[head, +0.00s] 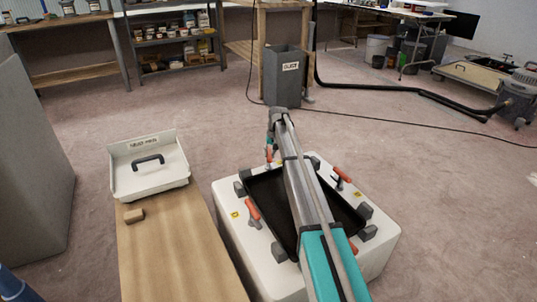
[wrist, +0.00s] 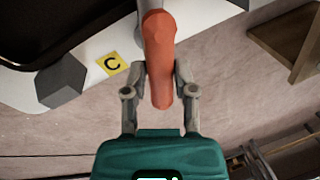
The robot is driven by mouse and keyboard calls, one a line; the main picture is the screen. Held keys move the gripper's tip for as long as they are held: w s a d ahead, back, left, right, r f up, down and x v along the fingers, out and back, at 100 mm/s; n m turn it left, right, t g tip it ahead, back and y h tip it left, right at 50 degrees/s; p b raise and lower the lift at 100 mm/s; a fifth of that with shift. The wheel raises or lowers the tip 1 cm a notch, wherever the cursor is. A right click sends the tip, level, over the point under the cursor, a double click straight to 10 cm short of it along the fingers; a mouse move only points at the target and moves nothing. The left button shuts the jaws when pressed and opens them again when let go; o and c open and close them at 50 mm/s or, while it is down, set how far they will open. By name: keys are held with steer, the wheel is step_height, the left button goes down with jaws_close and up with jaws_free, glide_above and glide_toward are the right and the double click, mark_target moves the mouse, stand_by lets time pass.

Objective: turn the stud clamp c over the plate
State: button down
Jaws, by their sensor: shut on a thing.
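The stud clamp c has an orange handle (wrist: 158,55), seen close up in the wrist view beside the yellow label C (wrist: 113,64). My gripper (wrist: 161,72) is shut on this handle, one finger on each side. In the head view the handle (head: 268,154) shows at the far edge of the white block (head: 227,190), below my gripper (head: 270,141). The black plate (head: 263,186) lies on the block, partly hidden by my arm; its dark edge (wrist: 60,25) fills the wrist view's upper left. The clamp's metal arm is mostly out of sight, so I cannot tell where it points.
Other orange-handled clamps stand left (head: 253,212), right (head: 342,174) and near right (head: 353,247). Several grey blocks (head: 365,211) surround the plate. A white tray (head: 150,183) sits on a wooden bench (head: 165,250) at left. A grey bin (head: 284,85) stands beyond.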

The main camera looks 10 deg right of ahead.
steer(key=n, duration=0.4)
steer(key=shift+w+g, duration=0.25)
steer(key=shift+g, duration=0.15)
steer(key=shift+a, duration=0.1)
steer(key=shift+c, duration=2.2)
jaws_free()
steer(key=shift+s, duration=0.1)
steer(key=shift+r, duration=0.1)
